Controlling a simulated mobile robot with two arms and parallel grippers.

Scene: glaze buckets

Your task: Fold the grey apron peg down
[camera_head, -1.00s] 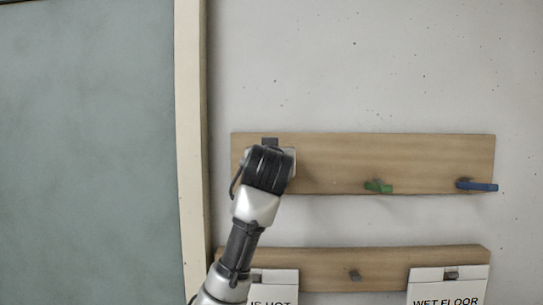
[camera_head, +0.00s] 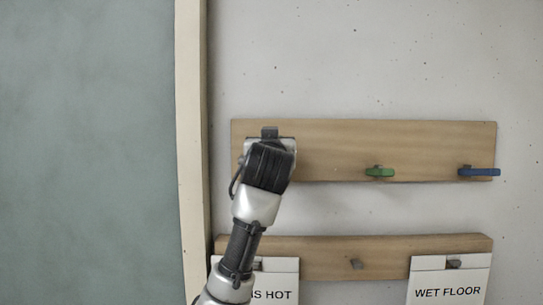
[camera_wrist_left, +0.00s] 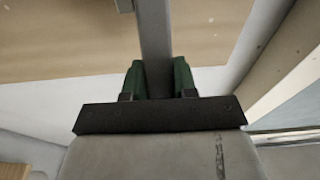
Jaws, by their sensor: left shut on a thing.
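The grey apron peg (camera_wrist_left: 154,35) shows in the left wrist view as a straight grey bar running from the top edge down between two green finger pads. My left gripper (camera_wrist_left: 157,78) is shut on it. In the head view my left gripper (camera_head: 268,150) is in front of the left end of the upper wooden board (camera_head: 330,150). A small grey piece (camera_head: 269,132) shows just above the gripper. My wrist hides most of the peg there, so its angle is hard to tell. My right gripper is not in view.
A green peg (camera_head: 380,172) and a blue peg (camera_head: 480,172) are further right on the upper board. A pale vertical post (camera_head: 192,120) stands left of my arm.

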